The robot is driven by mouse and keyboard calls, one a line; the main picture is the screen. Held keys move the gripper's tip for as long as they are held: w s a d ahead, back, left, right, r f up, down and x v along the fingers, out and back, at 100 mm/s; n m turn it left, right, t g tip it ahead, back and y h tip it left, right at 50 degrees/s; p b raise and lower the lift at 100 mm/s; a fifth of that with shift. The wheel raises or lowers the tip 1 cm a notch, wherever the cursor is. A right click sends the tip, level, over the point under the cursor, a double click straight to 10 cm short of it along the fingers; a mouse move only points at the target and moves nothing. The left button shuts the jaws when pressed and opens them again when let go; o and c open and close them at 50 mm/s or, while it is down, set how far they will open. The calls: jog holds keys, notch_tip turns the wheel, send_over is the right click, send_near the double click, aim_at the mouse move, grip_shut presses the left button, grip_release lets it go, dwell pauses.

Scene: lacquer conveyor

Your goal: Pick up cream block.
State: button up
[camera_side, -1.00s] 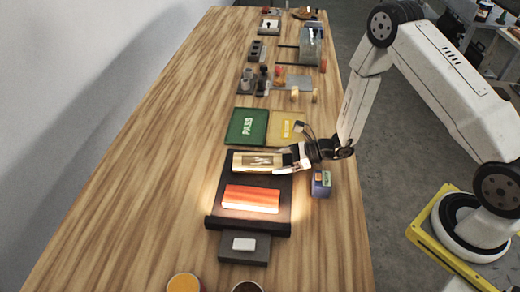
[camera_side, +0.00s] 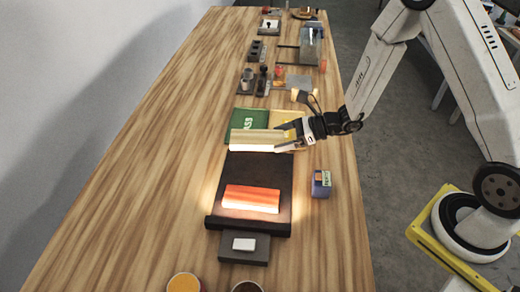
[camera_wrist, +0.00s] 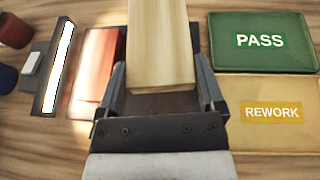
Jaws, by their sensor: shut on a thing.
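The cream block (camera_side: 262,138) is a long pale bar with a wood-like grain. In the side view it is held up above the far end of the dark conveyor (camera_side: 258,167), overlapping the green tray in the picture. My gripper (camera_side: 288,140) is shut on its right end. In the wrist view the block (camera_wrist: 158,45) sticks out away from me between the two fingers of my gripper (camera_wrist: 165,90), and its far end runs out of the frame.
An orange-red block (camera_side: 251,198) lies on the conveyor under a bright light. A green PASS tray (camera_wrist: 261,41) and a yellow REWORK tray (camera_wrist: 271,112) lie beyond the conveyor. A blue-purple item (camera_side: 321,184) stands to its right. A grey pad with a white piece (camera_side: 244,244) is at the near end.

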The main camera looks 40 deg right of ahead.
jog(key=shift+r, duration=0.35)
dwell(0.5)
jog(key=shift+w+d+r+t, duration=0.15)
jog(key=shift+w+r+t, duration=0.15)
jog(key=shift+r, duration=0.25)
jog(key=d+r+m+t+h, duration=0.2)
jog(key=r+m+h, duration=0.1)
jog(key=r, duration=0.5)
jog(key=w+d+r+m+t+h, duration=0.1)
jog(key=d+r+m+h, duration=0.2)
jog(key=r, duration=0.5)
jog(key=shift+d+r+m+t, duration=0.2)
jog(key=shift+d+m+t, duration=0.05)
jog(key=shift+m+t, duration=0.15)
jog(key=shift+w, duration=0.1)
